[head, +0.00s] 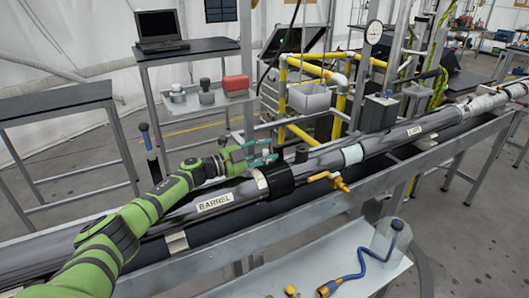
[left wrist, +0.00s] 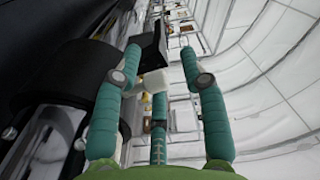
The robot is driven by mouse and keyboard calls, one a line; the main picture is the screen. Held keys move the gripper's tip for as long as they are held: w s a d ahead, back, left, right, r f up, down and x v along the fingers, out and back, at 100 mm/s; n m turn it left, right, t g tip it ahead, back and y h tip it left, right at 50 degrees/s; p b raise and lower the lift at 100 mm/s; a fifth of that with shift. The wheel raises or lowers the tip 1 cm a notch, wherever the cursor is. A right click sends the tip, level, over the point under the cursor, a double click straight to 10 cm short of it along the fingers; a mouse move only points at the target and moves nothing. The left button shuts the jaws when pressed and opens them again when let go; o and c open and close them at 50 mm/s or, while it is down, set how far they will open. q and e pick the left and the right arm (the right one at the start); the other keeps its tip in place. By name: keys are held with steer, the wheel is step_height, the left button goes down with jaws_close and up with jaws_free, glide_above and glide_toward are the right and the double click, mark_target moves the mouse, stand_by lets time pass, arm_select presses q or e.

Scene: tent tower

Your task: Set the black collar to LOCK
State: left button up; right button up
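The black collar (head: 280,180) is a wide dark band around the long grey tube, right of the BARREL label (head: 214,202). Any LOCK marking on it is too small to read. My left gripper (head: 272,150) has teal fingers and is above and behind the tube, close to the collar's upper left side. My right gripper is not in view.
A brass valve handle (head: 330,180) sticks out from the tube right of the collar. A metal rail (head: 240,240) runs along the front. A bottle (head: 391,240) and blue hose (head: 350,275) are on the front shelf. Yellow pipes (head: 340,108) stand behind the tube.

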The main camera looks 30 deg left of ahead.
arm_select(q)
steer(key=shift+s+f, duration=0.1)
steer(key=shift+s+a, duration=0.2)
steer(key=v, duration=1)
steer(key=shift+s+a, duration=0.1)
steer(key=shift+s, duration=0.1)
steer(key=shift+s+a, duration=0.25)
steer(key=shift+s, duration=0.1)
